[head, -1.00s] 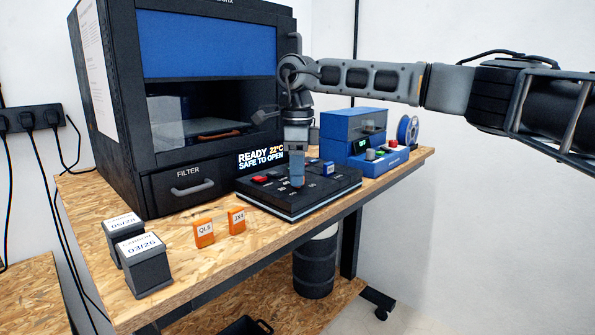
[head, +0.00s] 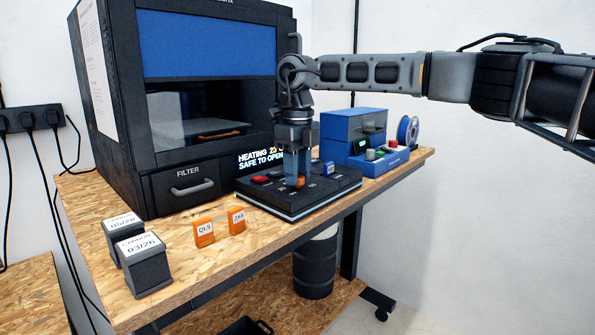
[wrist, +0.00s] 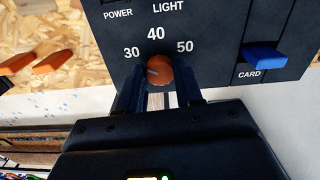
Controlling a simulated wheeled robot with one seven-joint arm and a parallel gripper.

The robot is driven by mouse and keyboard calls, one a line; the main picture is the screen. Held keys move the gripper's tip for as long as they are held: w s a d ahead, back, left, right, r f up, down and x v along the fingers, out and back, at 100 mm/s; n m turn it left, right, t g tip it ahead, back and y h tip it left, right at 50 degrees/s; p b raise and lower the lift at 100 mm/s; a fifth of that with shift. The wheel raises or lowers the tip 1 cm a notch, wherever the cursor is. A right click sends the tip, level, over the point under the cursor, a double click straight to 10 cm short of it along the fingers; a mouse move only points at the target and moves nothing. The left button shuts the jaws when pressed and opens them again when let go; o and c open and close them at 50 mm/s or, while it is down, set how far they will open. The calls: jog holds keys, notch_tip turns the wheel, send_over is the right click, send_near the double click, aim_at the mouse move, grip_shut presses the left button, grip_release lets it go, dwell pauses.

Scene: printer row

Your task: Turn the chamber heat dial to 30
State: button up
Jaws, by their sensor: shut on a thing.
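The chamber heat dial (wrist: 159,69) is a small round orange knob on the black control panel (head: 325,193). It has a pale pointer mark on its left side, roughly towards the 30 label (wrist: 131,53); the exact reading is hard to tell. The 40 label (wrist: 156,33) is above it and the 50 label (wrist: 185,46) to its right. My gripper (wrist: 160,78) is shut on the dial, one blue finger on each side. In the head view my gripper (head: 298,181) points down over the panel, and a bit of orange dial shows between the fingers.
A display (head: 259,160) on the black printer (head: 180,150) reads "HEATING" and "SAFE TO OPEN"; my gripper partly hides it. A blue card (wrist: 265,57) stands in the panel's slot. A blue machine (head: 345,130), orange tags (head: 204,231) and carbon boxes (head: 142,265) stand nearby.

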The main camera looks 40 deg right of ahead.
dwell(0.4)
jog(key=o, duration=1)
jog(key=shift+o, duration=0.2)
jog(key=shift+r, duration=3.95)
